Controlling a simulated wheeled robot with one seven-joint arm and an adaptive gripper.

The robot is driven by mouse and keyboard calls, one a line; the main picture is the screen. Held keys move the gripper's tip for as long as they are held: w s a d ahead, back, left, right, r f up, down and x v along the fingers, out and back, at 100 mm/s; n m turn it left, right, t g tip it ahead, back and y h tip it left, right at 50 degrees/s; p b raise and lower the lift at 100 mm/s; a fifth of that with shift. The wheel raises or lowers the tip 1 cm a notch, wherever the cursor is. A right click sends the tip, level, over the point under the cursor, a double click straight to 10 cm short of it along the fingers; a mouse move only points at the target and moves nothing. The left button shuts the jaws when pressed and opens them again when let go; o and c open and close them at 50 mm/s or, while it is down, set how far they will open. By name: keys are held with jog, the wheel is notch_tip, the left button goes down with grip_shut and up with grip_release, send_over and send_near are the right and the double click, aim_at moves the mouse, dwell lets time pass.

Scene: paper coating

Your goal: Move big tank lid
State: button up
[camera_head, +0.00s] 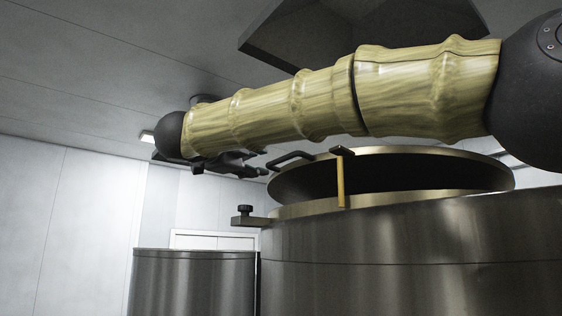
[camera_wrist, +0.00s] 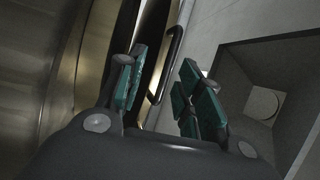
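The big steel tank (camera_head: 400,240) fills the lower right of the head view, with its round mouth at the top. Its lid (camera_head: 410,174) looks raised above the mouth, with its dark underside showing. A black lid handle (camera_head: 290,157) sticks out at the lid's left edge. My gripper (camera_head: 258,170) is just left of this handle, under the end of my arm. In the wrist view my gripper (camera_wrist: 160,80) is open, with teal-padded fingers apart. The black handle (camera_wrist: 172,62) shows in the gap between the fingers; I cannot tell if it touches either.
A yellow post (camera_head: 341,180) with a black top stands at the front of the tank mouth. A black knob on a bracket (camera_head: 245,216) juts out left of the rim. A smaller steel tank (camera_head: 193,283) stands at lower left. A dark hood (camera_head: 350,28) hangs overhead.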

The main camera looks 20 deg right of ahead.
aim_at(279, 159)
jog(key=shift+m, duration=0.3)
jog(key=shift+w+d+r+p, duration=0.5)
jog(key=shift+w+d+p, duration=0.55)
jog(key=shift+d, duration=0.4)
jog(key=shift+w+d+r+p, duration=0.45)
jog(key=shift+w+d+p, duration=0.5)
jog(key=shift+d, duration=0.45)
jog(key=shift+w+d+r+p, duration=0.5)
jog(key=shift+w+d+p, duration=0.55)
jog(key=shift+d, duration=0.4)
jog(key=shift+s, duration=0.1)
grip_shut()
